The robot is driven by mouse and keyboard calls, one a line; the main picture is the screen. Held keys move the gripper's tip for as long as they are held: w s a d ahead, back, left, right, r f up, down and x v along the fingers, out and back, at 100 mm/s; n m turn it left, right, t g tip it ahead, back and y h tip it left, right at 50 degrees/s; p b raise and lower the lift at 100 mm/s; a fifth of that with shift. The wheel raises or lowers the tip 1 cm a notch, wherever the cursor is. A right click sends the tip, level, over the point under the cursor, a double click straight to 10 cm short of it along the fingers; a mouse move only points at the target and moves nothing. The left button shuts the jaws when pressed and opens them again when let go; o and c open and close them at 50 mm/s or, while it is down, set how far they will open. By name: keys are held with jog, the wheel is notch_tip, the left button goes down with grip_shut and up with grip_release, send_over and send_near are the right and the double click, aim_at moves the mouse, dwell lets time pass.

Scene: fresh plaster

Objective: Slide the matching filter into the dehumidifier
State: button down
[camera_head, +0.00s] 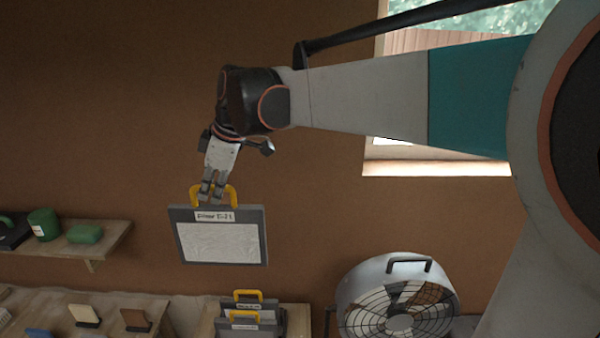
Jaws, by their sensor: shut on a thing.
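My gripper (212,188) is shut on the yellow handle of a filter (218,243). This filter has a dark grey frame, a pale pleated panel and a white label at the top that is too small to read surely. It hangs upright in the air before the brown wall. Two more filters with yellow handles stand below it on a wooden surface: a rear one (240,307) and a front one (244,328). Their labels are too small to read. I see nothing that I can surely call the dehumidifier.
A round fan (398,300) with a grille stands at the lower right. A wooden wall shelf (115,240) at left holds a green mug (44,224) and a green block (85,234). A lower bench (60,305) carries several small blocks. A window (440,170) is behind my arm.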

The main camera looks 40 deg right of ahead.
notch_tip(320, 180, up, 46)
jog(key=p, duration=1)
jog(key=shift+r, duration=0.15)
dwell(4.5)
